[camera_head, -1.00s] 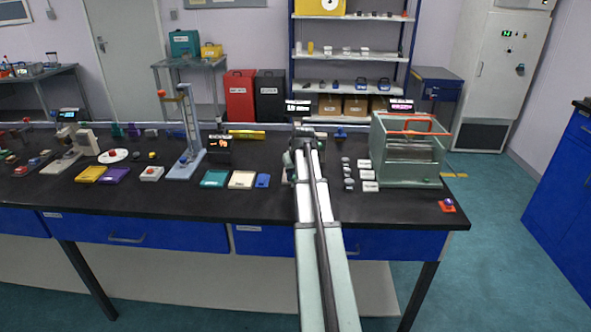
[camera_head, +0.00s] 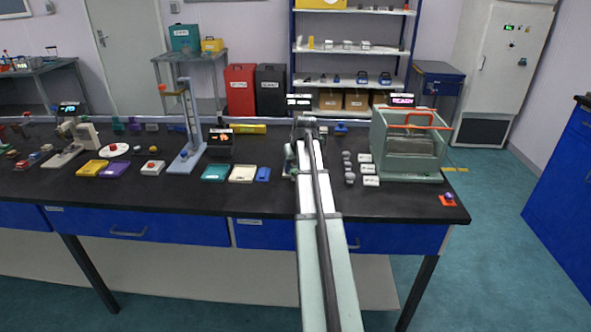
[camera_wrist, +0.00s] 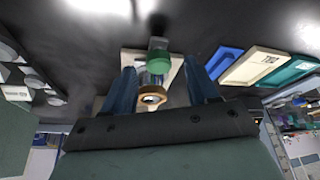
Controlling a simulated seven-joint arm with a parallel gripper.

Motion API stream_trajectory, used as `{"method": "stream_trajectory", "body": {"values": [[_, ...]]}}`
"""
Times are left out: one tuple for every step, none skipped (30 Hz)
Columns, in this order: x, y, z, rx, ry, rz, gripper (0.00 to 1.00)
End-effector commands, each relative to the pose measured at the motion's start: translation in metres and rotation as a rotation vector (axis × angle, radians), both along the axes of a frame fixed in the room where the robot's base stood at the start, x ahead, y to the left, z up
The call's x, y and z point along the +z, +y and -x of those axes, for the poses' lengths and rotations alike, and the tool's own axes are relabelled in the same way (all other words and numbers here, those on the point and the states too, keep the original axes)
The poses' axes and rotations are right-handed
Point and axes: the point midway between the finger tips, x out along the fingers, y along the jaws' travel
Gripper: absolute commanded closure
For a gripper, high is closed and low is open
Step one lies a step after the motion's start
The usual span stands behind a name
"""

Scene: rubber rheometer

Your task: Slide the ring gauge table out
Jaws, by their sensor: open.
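My gripper (camera_wrist: 160,70) is open in the wrist view, with one blue finger on each side of a small instrument. Between the fingers I see a green-capped cylinder (camera_wrist: 158,62) and a tan ring with a dark centre (camera_wrist: 151,97), on a pale base plate (camera_wrist: 129,57). I cannot tell whether the fingers touch any of it. I cannot tell surely which part is the ring gauge table. In the head view my arm reaches over the bench and hides most of this instrument (camera_head: 289,160).
A grey-green machine with an orange handle (camera_head: 378,150) stands on the right of the bench (camera_head: 200,205). Small grey and white pieces (camera_head: 370,169) lie between it and my arm. Teal (camera_head: 215,173), cream (camera_head: 243,174) and blue (camera_head: 263,174) trays lie left of my arm.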

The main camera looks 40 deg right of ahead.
Motion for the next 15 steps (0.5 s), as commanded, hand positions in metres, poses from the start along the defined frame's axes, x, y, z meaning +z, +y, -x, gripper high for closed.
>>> {"method": "stream_trajectory", "body": {"values": [[0.008, 0.002, 0.003, 0.000, -0.001, 0.002, 0.41], [0.013, 0.002, 0.005, 0.000, -0.002, 0.001, 0.41], [0.019, 0.003, 0.008, 0.000, -0.002, 0.001, 0.41], [0.024, 0.004, 0.009, 0.000, -0.002, 0.001, 0.41], [0.029, 0.005, 0.011, 0.000, -0.002, 0.002, 0.41], [0.035, 0.006, 0.014, 0.000, -0.002, 0.001, 0.41], [0.040, 0.007, 0.016, 0.000, -0.002, 0.001, 0.41], [0.045, 0.007, 0.017, 0.000, -0.002, 0.001, 0.41], [0.051, 0.008, 0.020, 0.000, -0.002, 0.001, 0.41], [0.056, 0.009, 0.022, 0.000, -0.002, 0.001, 0.41], [0.060, 0.010, 0.024, 0.000, -0.001, 0.000, 0.41], [0.067, 0.011, 0.026, 0.000, -0.002, 0.001, 0.41], [0.071, 0.011, 0.027, 0.000, -0.002, 0.001, 0.41], [0.075, 0.012, 0.029, 0.000, -0.001, 0.000, 0.41], [0.080, 0.013, 0.031, 0.000, -0.001, 0.000, 0.41]]}}
